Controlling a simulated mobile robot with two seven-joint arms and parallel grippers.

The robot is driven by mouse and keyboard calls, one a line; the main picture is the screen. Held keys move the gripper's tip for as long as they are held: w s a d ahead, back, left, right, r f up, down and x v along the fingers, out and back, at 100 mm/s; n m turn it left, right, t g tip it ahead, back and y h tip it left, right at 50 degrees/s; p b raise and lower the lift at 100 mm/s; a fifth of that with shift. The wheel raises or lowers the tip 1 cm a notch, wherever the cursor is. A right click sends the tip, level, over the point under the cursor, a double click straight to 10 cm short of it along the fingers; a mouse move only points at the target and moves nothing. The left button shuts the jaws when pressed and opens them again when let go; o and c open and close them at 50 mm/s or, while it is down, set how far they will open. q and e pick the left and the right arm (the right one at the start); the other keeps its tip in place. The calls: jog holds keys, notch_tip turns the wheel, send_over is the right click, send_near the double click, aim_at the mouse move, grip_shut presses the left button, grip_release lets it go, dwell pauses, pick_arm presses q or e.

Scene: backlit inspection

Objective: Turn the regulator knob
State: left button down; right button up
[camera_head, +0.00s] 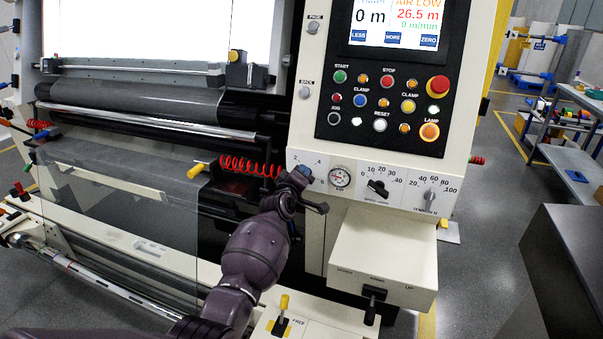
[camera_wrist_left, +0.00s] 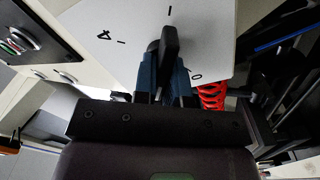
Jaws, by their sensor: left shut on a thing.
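The regulator knob (camera_wrist_left: 171,45) is a black bar-shaped knob on a pale dial plate with printed numbers, seen in the left wrist view. My left gripper (camera_wrist_left: 171,75) is shut on it, with the blue fingers on either side of the knob. In the head view my left gripper (camera_head: 301,176) is at the left end of the white control strip, just left of the round pressure gauge (camera_head: 340,177). The gripper covers the knob there. My right gripper is in neither view.
Right of the gauge are a black selector knob (camera_head: 377,188) and a grey tension knob (camera_head: 430,196). A button panel (camera_head: 385,110) is above. A red coiled hose (camera_head: 250,166) is close left of the gripper. A white box with a black lever (camera_head: 373,294) juts out below.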

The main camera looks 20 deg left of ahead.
pick_arm(q)
jog(key=n, duration=0.4)
jog(key=shift+f+n, duration=0.2)
jog(key=shift+n, duration=0.2)
jog(key=shift+f+n, duration=0.1)
jog(key=shift+n, duration=0.8)
jog(key=shift+f+n, duration=0.1)
jog(key=shift+n, duration=2.1)
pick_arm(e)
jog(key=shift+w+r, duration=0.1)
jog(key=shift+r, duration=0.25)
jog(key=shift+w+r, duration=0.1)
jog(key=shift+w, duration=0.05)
